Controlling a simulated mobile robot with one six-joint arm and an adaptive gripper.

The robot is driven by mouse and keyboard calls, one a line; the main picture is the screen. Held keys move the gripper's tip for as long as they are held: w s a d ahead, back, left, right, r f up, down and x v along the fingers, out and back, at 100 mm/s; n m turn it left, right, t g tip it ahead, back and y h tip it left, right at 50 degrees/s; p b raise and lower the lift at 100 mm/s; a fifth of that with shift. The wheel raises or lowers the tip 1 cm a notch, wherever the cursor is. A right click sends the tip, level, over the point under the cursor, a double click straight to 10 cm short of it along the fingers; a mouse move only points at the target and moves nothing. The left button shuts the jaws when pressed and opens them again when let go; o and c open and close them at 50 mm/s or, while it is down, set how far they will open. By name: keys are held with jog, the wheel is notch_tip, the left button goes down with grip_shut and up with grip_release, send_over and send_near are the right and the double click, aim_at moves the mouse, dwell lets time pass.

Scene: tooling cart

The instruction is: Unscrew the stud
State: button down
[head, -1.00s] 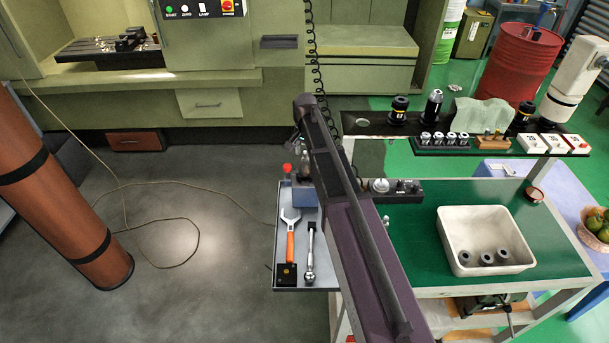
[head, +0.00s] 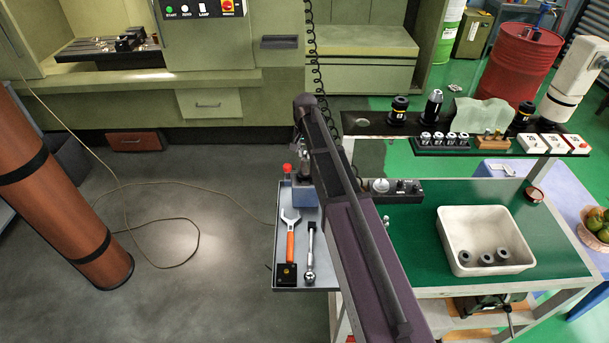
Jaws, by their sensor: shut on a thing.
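My arm reaches forward across the middle of the head view, and its far end is over the grey side tray (head: 283,245). My gripper (head: 304,166) hangs down there, small and partly hidden by my own arm. It is just above a blue block (head: 304,196) at the back of the tray. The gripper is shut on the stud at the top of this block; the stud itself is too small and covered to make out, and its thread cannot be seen.
An orange-handled wrench (head: 290,237), a ratchet (head: 310,250) and a small black block (head: 287,275) lie on the tray. A red-topped item (head: 287,169) stands behind. Right are a control box (head: 398,188), a white bin (head: 486,262) with grey rings, and a loaded shelf (head: 375,123).

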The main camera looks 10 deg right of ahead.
jog(key=n, duration=0.4)
jog(key=shift+n, duration=0.3)
dwell(0.3)
jog(key=shift+n, duration=2.8)
jog(key=shift+n, duration=0.6)
jog(key=n, duration=0.4)
jog(key=shift+n, duration=0.4)
jog(key=shift+n, duration=3)
